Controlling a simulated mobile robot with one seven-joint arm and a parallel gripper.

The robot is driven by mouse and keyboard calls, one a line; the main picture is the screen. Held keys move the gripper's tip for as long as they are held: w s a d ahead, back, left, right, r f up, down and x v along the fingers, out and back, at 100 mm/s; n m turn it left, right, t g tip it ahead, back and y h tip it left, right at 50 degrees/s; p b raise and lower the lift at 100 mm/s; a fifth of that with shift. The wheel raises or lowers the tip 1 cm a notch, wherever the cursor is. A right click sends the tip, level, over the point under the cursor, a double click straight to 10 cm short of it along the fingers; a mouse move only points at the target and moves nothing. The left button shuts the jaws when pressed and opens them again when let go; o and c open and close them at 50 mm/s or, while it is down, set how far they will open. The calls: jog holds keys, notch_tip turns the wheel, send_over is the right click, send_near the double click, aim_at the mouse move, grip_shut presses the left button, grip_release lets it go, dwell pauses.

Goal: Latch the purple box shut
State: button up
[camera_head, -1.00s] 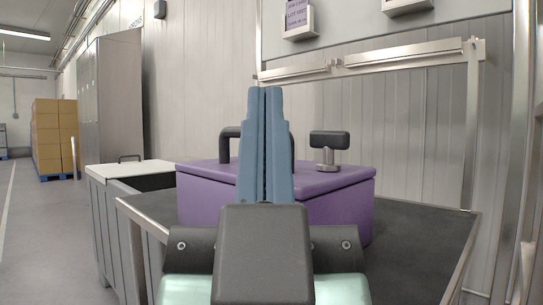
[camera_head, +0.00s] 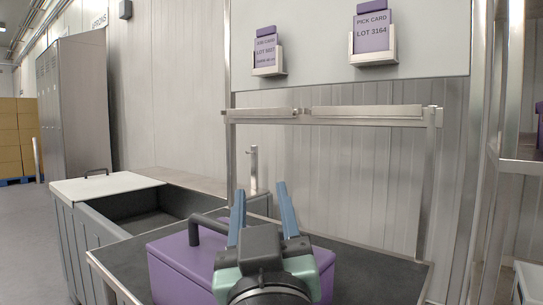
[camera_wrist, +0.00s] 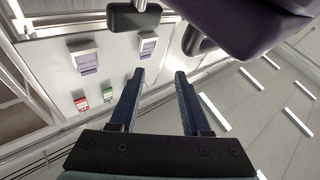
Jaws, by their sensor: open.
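The purple box (camera_head: 170,270) stands on the dark-topped table, lid on, in the lower middle of the head view. A dark bar handle (camera_head: 207,222) rises from its lid; the handle also shows in the wrist view (camera_wrist: 197,43). A dark T-shaped knob on a metal stem (camera_wrist: 133,18) shows at the top of the wrist view. In the head view my arm hides much of the lid and the knob's base. The wrist view (camera_wrist: 160,73) shows nothing between the fingertips.
A grey bin (camera_head: 130,207) with a white lid part stands left of the table (camera_head: 375,275). A metal rail frame (camera_head: 365,113) and a panel with purple pick cards (camera_head: 372,32) are behind. A metal rack (camera_head: 520,165) stands at right. The table's right part is clear.

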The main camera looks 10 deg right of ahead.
jog(key=w+d+r+n+g+y+p, duration=0.15)
jog(key=w+d+g+p, duration=0.35)
jog(key=p, duration=0.9)
jog(key=w+d+r+n+g+h+p, duration=0.1)
jog(key=d+r+n+g+p, duration=0.35)
jog(key=p, duration=1.05)
jog(key=s+a+r+n+g+y+p, duration=0.1)
jog(key=s+a+r+g+y+p, duration=0.2)
jog(key=s+g+p, duration=1.05)
jog(key=w+f+t+p, duration=0.1)
jog(key=w+f+p, duration=0.1)
jog(key=w+f, duration=0.1)
jog(key=w+a+f+t+p, duration=0.1)
jog(key=w+f+t+p, duration=0.1)
jog(key=f, duration=0.3)
jog(key=w+a+f+t+p, duration=0.1)
jog(key=w+f+p, duration=0.2)
jog(key=w+f, duration=0.1)
jog(key=shift+w+y, duration=0.1)
jog(key=shift+y, duration=0.15)
grip_shut()
